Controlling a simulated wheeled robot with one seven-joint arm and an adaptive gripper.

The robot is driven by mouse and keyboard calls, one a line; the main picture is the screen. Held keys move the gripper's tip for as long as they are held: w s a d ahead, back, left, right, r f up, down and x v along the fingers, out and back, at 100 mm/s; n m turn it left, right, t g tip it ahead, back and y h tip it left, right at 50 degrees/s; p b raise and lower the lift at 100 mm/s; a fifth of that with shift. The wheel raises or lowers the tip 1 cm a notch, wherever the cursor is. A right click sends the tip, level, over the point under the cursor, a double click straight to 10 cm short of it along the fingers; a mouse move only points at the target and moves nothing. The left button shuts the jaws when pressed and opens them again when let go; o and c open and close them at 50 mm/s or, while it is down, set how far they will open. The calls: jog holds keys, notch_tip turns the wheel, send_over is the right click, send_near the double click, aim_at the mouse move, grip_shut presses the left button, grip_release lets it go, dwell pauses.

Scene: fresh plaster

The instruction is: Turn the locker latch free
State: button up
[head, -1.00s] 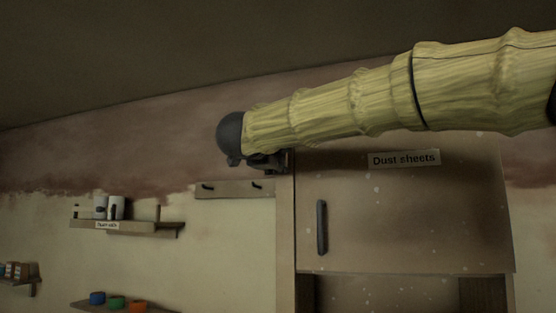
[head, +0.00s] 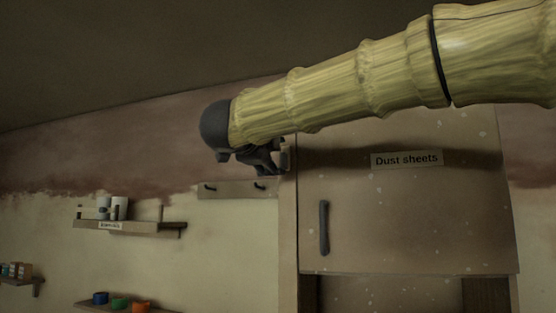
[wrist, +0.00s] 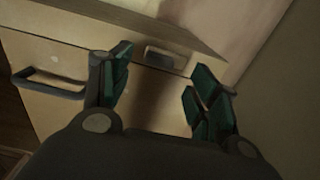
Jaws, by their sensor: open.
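The locker (head: 365,240) is a tan, paint-spotted cupboard with a label reading "Dust sheets". Its long dark door handle (head: 324,228) stands upright in the head view; the handle also shows at the left of the wrist view (wrist: 48,88). A small grey piece that looks like the latch (wrist: 165,58) lies on the locker face near its edge in the wrist view. My gripper (head: 277,160) is beside the locker's upper left edge. In the wrist view its green-padded fingers (wrist: 158,84) are spread and empty, with the latch beyond the gap between them. The latch cannot be made out in the head view.
A hook rail (head: 236,189) is on the wall just left of the locker, below my gripper. A shelf (head: 130,227) with several containers hangs further left. A lower shelf (head: 118,306) holds colored rolls. The ceiling slopes above my arm.

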jog(key=v, duration=0.6)
jog(key=shift+f, duration=0.1)
dwell(0.5)
